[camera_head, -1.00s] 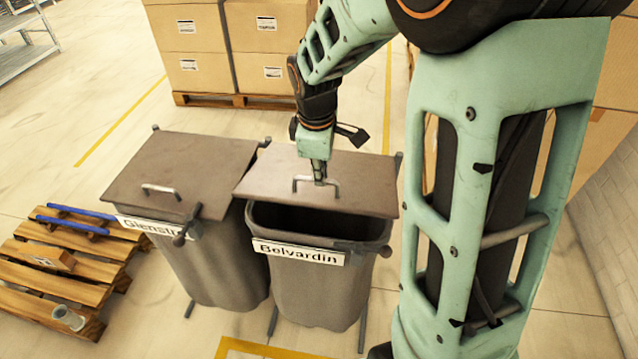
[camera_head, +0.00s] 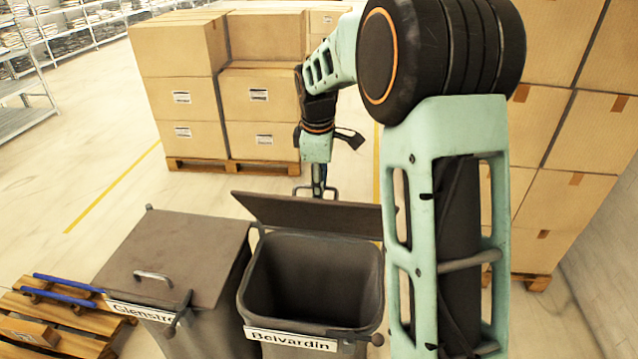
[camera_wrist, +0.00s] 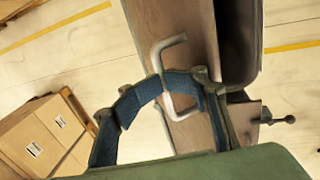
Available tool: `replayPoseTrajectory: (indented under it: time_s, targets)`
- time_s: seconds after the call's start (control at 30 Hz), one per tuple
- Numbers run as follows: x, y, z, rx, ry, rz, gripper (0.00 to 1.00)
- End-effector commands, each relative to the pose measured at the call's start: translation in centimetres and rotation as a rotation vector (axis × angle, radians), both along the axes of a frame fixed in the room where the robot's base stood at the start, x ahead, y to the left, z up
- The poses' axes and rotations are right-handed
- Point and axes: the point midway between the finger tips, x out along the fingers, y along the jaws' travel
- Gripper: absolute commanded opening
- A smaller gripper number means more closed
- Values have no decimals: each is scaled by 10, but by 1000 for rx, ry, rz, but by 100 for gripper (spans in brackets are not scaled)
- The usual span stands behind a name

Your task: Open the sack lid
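The Belvardin sack holder (camera_head: 312,338) is a grey bin with a brown lid (camera_head: 350,218) hinged at its back. The lid stands steeply raised, and the dark inside of the bin shows. My gripper (camera_head: 318,192) is at the U-shaped metal handle (camera_head: 336,191) on the lid's upper side. In the wrist view, the blue fingers of my gripper (camera_wrist: 178,82) curve in and close around the bar of the handle (camera_wrist: 168,45). The lid also shows there (camera_wrist: 190,135), edge of the bin beside it. The exact finger contact is partly hidden.
The Glenstro-labelled bin (camera_head: 185,265), its lid down, stands close on the left. Pallets (camera_head: 60,330) lie at lower left. Stacked cartons (camera_head: 225,100) stand behind, and more cartons (camera_head: 560,180) at right. Floor is clear between bins and the rear cartons.

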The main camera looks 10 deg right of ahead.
Motion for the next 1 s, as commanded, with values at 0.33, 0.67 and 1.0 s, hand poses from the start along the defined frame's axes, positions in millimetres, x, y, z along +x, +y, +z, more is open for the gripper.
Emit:
replayPoseTrajectory:
  time_s: [0.33, 0.67, 1.0]
  targets:
    - [-1, -3, -1, -4, 4, -2, 26]
    - [8, -6, 7, -4, 2, -3, 26]
    - [25, -11, 25, -2, 0, -2, 26]
